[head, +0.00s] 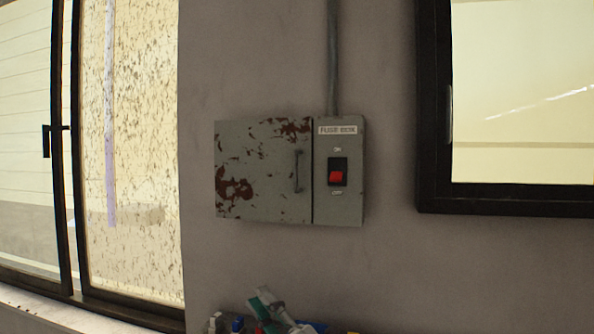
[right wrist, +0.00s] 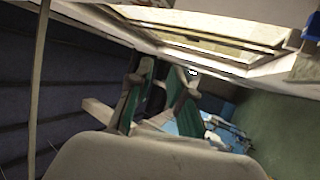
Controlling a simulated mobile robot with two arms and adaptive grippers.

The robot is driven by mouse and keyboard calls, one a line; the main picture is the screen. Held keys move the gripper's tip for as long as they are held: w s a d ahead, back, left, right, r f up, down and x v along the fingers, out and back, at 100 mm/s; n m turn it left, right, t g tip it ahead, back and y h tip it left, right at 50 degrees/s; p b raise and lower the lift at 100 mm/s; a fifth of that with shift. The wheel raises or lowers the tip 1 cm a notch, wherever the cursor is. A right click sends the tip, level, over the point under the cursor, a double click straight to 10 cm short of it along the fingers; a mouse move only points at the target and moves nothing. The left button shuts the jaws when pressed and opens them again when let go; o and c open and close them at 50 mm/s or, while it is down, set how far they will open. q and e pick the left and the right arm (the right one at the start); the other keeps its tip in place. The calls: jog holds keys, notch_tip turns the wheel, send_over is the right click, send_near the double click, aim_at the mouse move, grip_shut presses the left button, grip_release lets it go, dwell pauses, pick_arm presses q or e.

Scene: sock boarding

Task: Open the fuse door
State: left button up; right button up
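The fuse box (head: 339,209) is a grey metal box on the wall. Its fuse door (head: 262,195), grey with rust-red patches, looks shut and flush with the box. A thin vertical handle (head: 298,171) sits near the door's right edge. My right gripper (head: 268,301) shows small at the bottom of the head view, below the box and well apart from the handle. In the right wrist view its two green-padded fingers (right wrist: 163,82) stand apart with nothing seen between them. The fuse box is not recognisable there. My left gripper is not seen.
A red switch (head: 338,177) sits right of the door, under a "FUSE BOX" label (head: 338,130). A grey conduit (head: 333,60) runs up from the box. Dark-framed windows flank it at left (head: 132,150) and right (head: 520,100). Small coloured items (head: 238,323) crowd the bottom edge. The wall before the door is clear.

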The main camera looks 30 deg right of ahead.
jog(key=s+a+r+n+g+y, duration=0.2)
jog(key=r+n+g+y, duration=0.1)
jog(key=r+n+y, duration=0.4)
jog(key=s+a+r+n+g+y, duration=0.1)
jog(key=a+r+n+g+y, duration=0.25)
jog(key=n, duration=0.55)
jog(key=n+t+h, duration=0.1)
jog(key=n+h, duration=0.2)
jog(key=h, duration=1.2)
send_near(296, 186)
jog(key=s+d+r, duration=0.1)
jog(key=s+r, duration=0.2)
jog(key=shift+y, duration=0.25)
jog(key=w+p, duration=0.2)
jog(key=w, duration=0.2)
jog(key=w+a+p, duration=0.1)
jog(key=w+p, duration=0.2)
jog(key=w, duration=0.2)
jog(key=w+p, duration=0.3)
jog(key=w, duration=0.1)
jog(key=shift+w+a+f, duration=0.1)
jog(key=shift+w+a, duration=0.1)
jog(key=shift+w, duration=0.1)
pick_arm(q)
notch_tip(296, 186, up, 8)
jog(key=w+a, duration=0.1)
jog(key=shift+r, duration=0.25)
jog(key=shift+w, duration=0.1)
pick_arm(e)
grip_shut()
